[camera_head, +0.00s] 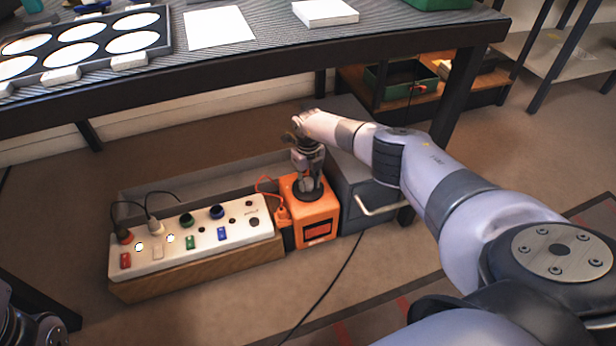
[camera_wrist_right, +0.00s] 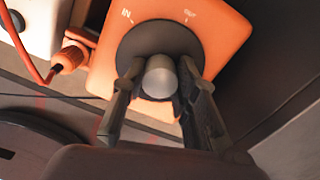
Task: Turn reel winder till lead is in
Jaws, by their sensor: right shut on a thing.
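The reel winder is a pale grey knob (camera_wrist_right: 160,77) on a round black dial, on top of an orange box (camera_head: 316,232). My right gripper (camera_head: 305,178) points down onto the winder and is shut on the knob, one dark finger on each side. An orange lead (camera_head: 262,183) with an orange plug (camera_wrist_right: 68,57) is beside the box's left side. A dark part of my left arm shows at the lower left; its fingertips cannot be made out.
A white power strip (camera_head: 152,252) with plugs, switches and lights sits on a wooden base left of the box. A grey cabinet (camera_head: 362,185) with a handle stands close on the right. A black cable (camera_head: 325,293) crosses the floor. The table edge (camera_head: 230,79) hangs above.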

